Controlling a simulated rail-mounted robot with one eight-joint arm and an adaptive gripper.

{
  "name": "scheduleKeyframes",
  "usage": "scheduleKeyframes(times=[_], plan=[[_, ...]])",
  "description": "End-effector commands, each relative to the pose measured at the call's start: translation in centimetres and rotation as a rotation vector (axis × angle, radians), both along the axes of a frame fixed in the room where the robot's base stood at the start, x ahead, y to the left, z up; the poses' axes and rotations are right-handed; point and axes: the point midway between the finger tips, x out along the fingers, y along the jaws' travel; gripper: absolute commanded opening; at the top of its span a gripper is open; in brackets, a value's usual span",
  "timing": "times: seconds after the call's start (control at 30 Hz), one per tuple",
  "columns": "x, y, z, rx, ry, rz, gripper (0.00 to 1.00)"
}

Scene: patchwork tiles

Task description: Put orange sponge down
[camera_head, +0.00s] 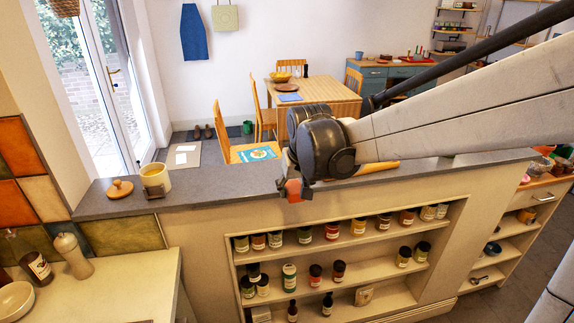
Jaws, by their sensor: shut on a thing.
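The orange sponge (293,188) is between the fingers of my gripper (294,194), and only a small part of it shows. My gripper is shut on it and points down at the front edge of the grey counter top (225,188). I cannot tell whether the sponge touches the counter or hangs above it. My dark wrist hides the counter right behind the gripper.
On the counter's left are a cream mug (157,178) and a round wooden lid (119,189). A wooden item (378,167) lies right of my wrist. Shelves of jars (331,232) sit below. The counter between mug and gripper is clear.

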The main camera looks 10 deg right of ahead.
Motion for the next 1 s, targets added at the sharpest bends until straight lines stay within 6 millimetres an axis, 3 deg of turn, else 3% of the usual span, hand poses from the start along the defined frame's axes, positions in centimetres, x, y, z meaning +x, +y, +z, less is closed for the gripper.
scheduleKeyframes(times=[0.03,0.2,0.4,0.57,1.0], plan=[[0.4,0.2,1.9,0.0,0.0,-0.011,0.07],[1.4,0.4,6.8,0.0,0.0,-0.051,0.07],[1.8,0.5,9.5,0.001,0.0,-0.074,0.07],[3.4,-0.1,8.8,0.0,0.0,-0.078,0.07],[10.1,-2.8,4.5,0.0,0.0,-0.079,0.07]])
